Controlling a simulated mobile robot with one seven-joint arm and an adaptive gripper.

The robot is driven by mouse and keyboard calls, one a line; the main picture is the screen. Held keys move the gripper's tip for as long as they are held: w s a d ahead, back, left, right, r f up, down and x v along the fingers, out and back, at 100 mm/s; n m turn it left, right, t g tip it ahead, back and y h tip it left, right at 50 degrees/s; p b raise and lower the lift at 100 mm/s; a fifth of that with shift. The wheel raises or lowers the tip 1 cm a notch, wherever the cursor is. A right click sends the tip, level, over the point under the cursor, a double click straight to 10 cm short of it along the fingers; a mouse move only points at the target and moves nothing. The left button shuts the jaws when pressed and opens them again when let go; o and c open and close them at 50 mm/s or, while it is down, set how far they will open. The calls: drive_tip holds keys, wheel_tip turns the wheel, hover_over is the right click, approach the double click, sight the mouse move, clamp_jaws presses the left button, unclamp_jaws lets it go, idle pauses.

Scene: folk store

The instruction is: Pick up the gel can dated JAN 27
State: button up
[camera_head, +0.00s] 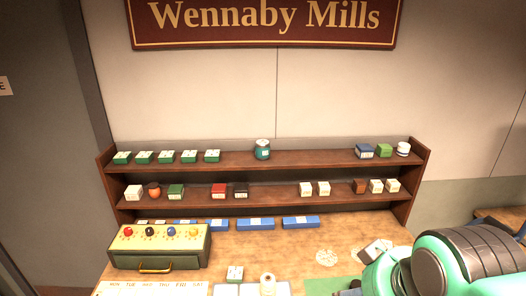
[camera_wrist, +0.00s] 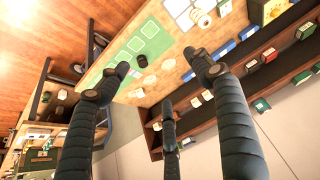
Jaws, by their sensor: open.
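No date reading JAN 27 is legible in either view, so I cannot tell which container is the gel can. In the head view a teal can (camera_head: 262,149) with a pale label stands upright on the top shelf, near its middle. A white round container (camera_head: 403,149) stands at that shelf's right end. In the wrist view a small black round item (camera_wrist: 148,29) is on the green mat (camera_wrist: 112,74). My gripper (camera_wrist: 153,76) is open, its dark fingers spread with nothing between them. In the head view my arm fills the bottom right corner and the fingers cannot be made out clearly.
A two-tier wooden shelf (camera_head: 282,204) holds several small boxes. Long blue boxes (camera_head: 255,224) lie below it. A box with coloured knobs (camera_head: 160,248) stands at the left of the table. A white roll (camera_head: 267,284) and pale flat pieces (camera_head: 326,257) lie in front.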

drive_tip(key=shift+r, duration=0.1)
drive_tip(key=w+a+r+m+g+p, duration=0.1)
drive_tip(key=w+a+r+p, duration=0.15)
drive_tip(key=w+r, duration=0.65)
drive_tip(key=w+a+r+m+g+p, duration=0.1)
drive_tip(key=w+r+p, duration=0.4)
drive_tip(key=w, duration=0.7)
drive_tip(key=w+a+r+g+p, duration=0.1)
drive_tip(key=w+r+p, duration=0.2)
drive_tip(key=w+r, duration=0.65)
drive_tip(key=m+g+p, duration=0.3)
drive_tip(key=p, duration=0.9)
hover_over(262, 142)
wheel_tip(262, 142, down, 10)
drive_tip(key=shift+w+r, duration=0.15)
drive_tip(key=shift+r, duration=0.1)
drive_tip(key=shift+f, duration=4.3)
